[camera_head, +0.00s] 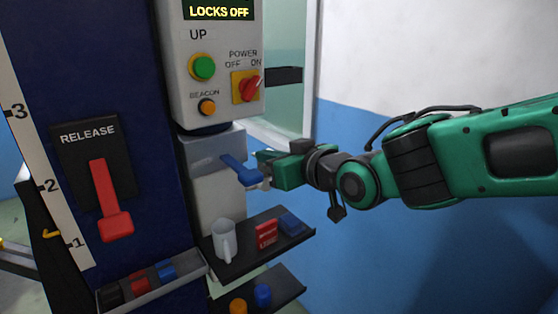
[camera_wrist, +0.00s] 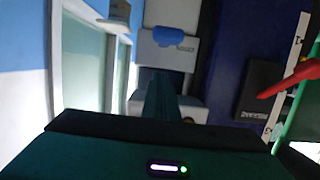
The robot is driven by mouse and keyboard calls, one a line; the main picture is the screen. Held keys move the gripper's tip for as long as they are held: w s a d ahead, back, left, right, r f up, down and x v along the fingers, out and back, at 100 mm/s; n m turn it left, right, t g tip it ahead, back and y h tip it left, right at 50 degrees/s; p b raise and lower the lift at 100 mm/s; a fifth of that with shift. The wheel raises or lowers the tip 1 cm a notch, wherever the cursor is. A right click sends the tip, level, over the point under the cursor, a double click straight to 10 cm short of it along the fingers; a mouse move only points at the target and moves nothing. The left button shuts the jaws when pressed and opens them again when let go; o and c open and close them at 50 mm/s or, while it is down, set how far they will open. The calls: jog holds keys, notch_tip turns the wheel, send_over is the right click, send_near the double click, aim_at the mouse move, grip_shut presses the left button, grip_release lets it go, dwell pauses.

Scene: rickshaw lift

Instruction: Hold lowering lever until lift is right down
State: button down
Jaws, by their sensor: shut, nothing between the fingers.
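A blue lever (camera_head: 242,170) sticks out of a grey box below the control panel and slopes down toward its free end. My gripper (camera_head: 262,170) is shut and empty, with its tips right beside the lever's free end. I cannot tell whether they touch. In the wrist view my gripper (camera_wrist: 160,95) points toward the grey box, where a blue part (camera_wrist: 168,36), seemingly the lever, shows beyond the tips. A red handle (camera_head: 110,200) hangs down on a black plate marked RELEASE on the blue column; it also shows in the wrist view (camera_wrist: 290,78). The panel display (camera_head: 219,11) reads LOCKS OFF.
The panel has a green button (camera_head: 203,67) and a red power switch (camera_head: 247,87). A height scale (camera_head: 50,185) runs along the column.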

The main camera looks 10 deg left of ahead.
aim_at(259, 170)
jog(key=shift+w+a+f, duration=0.4)
jog(key=shift+a+f, duration=0.05)
jog(key=shift+f, duration=0.35)
jog(key=shift+w+a+f, duration=0.35)
jog(key=shift+a+f, duration=0.1)
jog(key=shift+f, duration=0.4)
jog(key=shift+w+a+f, duration=0.4)
jog(key=shift+a+f, duration=0.05)
jog(key=shift+f, duration=0.35)
